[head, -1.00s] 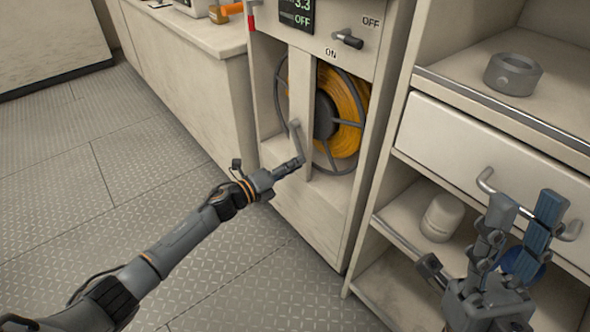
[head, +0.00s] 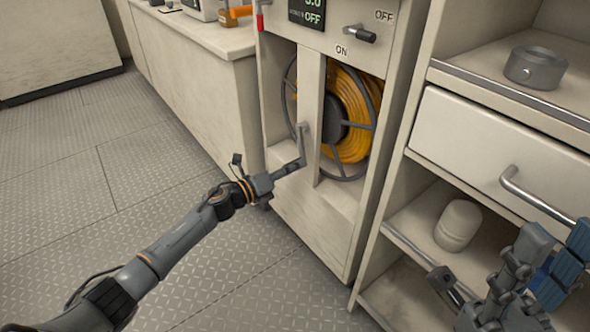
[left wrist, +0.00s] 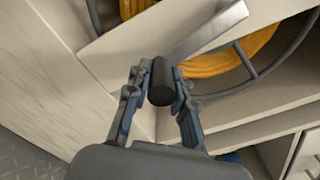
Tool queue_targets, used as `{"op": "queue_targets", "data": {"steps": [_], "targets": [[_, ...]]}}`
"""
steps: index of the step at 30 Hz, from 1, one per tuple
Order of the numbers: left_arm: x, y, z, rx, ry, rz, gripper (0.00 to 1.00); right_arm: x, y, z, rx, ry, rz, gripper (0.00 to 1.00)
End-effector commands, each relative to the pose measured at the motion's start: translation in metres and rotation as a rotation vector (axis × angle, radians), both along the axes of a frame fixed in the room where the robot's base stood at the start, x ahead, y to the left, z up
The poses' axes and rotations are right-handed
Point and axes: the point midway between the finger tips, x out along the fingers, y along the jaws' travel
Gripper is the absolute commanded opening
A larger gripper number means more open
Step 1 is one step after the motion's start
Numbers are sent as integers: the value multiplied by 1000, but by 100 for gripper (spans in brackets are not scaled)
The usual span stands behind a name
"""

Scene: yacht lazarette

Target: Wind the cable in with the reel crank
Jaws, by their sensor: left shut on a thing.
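The cable reel (head: 335,131), wound with orange cable (head: 359,100), sits inside a cream cabinet behind a front post. A grey crank (head: 303,142) is mounted on that post, its arm hanging down. My left gripper (head: 286,171) is at the crank's lower end. In the left wrist view, its fingers are shut on the dark crank handle (left wrist: 161,81), with the metal crank arm running up to the right. My right gripper (head: 560,240) is at the lower right, its fingers apart and apparently empty, in front of the shelves.
Above the reel are a black display (head: 309,12) reading OFF on its lower line and a lever (head: 359,34) between ON and OFF labels. A drawer handle (head: 530,190) juts out near my right gripper. A white jar (head: 458,225) stands on a shelf. The left floor is clear.

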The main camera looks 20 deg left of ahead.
Motion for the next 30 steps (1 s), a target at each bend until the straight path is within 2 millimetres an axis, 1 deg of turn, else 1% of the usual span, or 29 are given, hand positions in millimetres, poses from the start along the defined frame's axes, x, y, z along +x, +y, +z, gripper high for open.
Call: {"op": "queue_targets", "data": {"steps": [1,8,9,11,12,23,26,30], "targets": [[2,5,4,-2,-4,9,0,0,0,1,0,-3,0,38],[2,5,4,-3,-5,10,0,-1,0,3,2,-9,0,38],[3,5,5,-3,-5,10,25,-1,0,3,2,-9,0,38],[2,4,4,-3,-5,9,37,-1,0,3,2,-9,-1,38],[2,4,4,-3,-4,8,45,-1,-1,3,2,-9,-1,38],[-2,3,1,-1,-1,3,46,0,-1,0,6,1,-4,38],[-10,10,0,0,0,4,46,0,-1,0,5,0,-3,38],[-31,27,-1,1,1,4,46,0,-1,0,4,-2,-3,38]]}}
